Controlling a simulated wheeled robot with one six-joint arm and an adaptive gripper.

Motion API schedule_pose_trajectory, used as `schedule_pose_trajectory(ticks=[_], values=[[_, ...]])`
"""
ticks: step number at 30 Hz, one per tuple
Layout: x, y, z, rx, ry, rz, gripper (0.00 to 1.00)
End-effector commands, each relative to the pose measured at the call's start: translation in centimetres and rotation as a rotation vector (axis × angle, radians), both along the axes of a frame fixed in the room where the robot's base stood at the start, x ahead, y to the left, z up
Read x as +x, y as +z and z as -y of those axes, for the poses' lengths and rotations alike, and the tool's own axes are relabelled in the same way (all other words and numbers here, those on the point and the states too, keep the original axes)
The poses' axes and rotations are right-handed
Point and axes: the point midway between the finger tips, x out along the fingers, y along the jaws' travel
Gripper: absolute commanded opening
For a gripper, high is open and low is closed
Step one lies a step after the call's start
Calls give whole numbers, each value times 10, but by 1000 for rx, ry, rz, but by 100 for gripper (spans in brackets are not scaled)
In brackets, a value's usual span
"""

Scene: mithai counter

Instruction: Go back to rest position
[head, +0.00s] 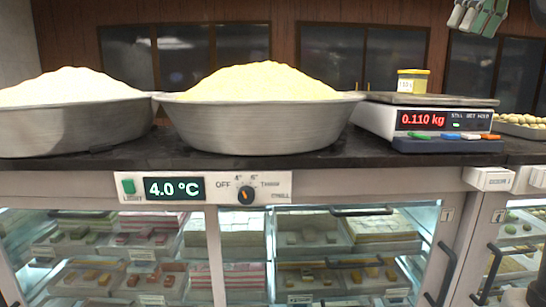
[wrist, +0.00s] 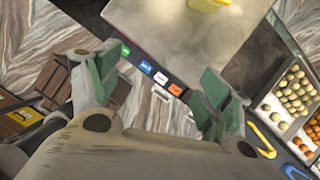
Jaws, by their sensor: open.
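My gripper (head: 482,16) hangs at the top right of the head view, above the counter and apart from it. Its green-padded fingers also show in the wrist view (wrist: 158,78), spread wide with nothing between them. Below it, the weighing scale (head: 425,120) stands on the counter and its red display reads 0.110 kg. A small yellow-topped container (head: 412,82) stands on the scale's pan (head: 430,99); only part of it shows at the top edge of the wrist view (wrist: 210,4).
Two wide metal bowls, one of white (head: 75,130) and one of yellow sweets or powder (head: 262,124), fill the counter's left and middle. A tray of round sweets (head: 522,130) lies at right. A glass display case (head: 330,260) with door handles stands below. Space above the counter is clear.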

Motion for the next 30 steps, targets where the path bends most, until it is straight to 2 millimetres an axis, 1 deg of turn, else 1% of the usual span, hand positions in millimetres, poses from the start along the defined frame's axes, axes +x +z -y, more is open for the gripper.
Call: schedule_pose_trajectory(ticks=[8, 13, 17, 20, 23, 26, 27, 29, 30], values=[[-8, -13, -10, -67, 161, 27, 79], [-15, -27, -18, -128, 301, 49, 79], [-26, -45, -26, -199, 465, 74, 79], [-36, -65, -34, -269, 626, 95, 79], [-52, -91, -43, -360, 830, 121, 79], [-77, -133, -53, -482, 1114, 150, 79], [-89, -154, -57, -540, 1248, 163, 79], [-108, -188, -63, -629, 1461, 179, 79], [-121, -211, -66, -688, 1601, 189, 79]])
